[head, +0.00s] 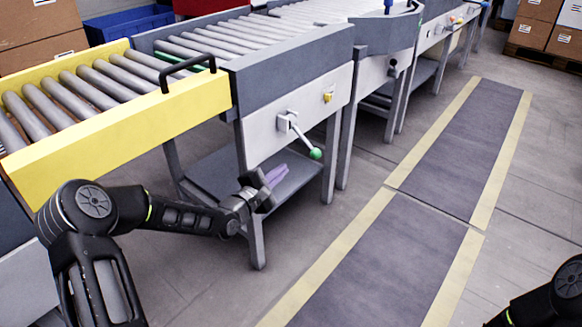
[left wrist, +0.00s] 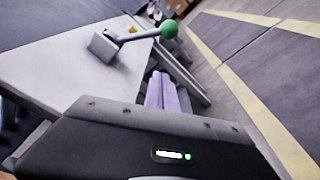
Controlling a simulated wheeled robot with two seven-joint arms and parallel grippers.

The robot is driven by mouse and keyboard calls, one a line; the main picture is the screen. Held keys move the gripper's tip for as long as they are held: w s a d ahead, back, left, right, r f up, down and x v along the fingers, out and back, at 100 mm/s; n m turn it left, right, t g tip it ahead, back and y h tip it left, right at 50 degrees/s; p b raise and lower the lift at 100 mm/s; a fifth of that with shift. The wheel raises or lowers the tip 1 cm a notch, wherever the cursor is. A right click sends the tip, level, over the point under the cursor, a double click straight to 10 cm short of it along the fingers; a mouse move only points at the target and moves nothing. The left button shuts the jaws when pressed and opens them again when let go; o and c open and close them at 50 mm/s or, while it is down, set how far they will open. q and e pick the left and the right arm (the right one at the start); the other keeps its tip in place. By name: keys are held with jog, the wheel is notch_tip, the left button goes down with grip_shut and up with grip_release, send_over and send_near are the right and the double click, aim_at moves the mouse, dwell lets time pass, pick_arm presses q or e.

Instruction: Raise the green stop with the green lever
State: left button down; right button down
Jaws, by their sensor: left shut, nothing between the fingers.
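The green lever (head: 302,136) is on the white side panel of the conveyor. Its grey arm slants down to the right and ends in a green ball knob. It also shows in the left wrist view (left wrist: 138,40), ahead of the fingers. The green stop (head: 188,66) shows as a thin green strip between the rollers, behind the yellow section and partly hidden by the black handle. My left gripper (head: 276,175) is shut and empty, below and left of the knob and apart from it. Its purple fingers also show in the left wrist view (left wrist: 163,90). My right gripper is out of view.
A yellow roller section (head: 120,125) with a black handle (head: 188,72) joins the conveyor at the left. A lower shelf (head: 215,172) and table legs stand near my left gripper. A small yellow part (head: 328,97) sits on the panel. The marked floor lane (head: 400,250) is clear.

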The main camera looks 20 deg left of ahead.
aim_at(302, 137)
pick_arm(q)
jog(key=w+d+r+b, duration=0.1)
jog(key=w+d+b, duration=0.3)
jog(key=w, duration=0.3)
jog(key=shift+d+r, duration=0.15)
jog(key=shift+d, duration=0.45)
jog(key=shift+d+r, duration=0.1)
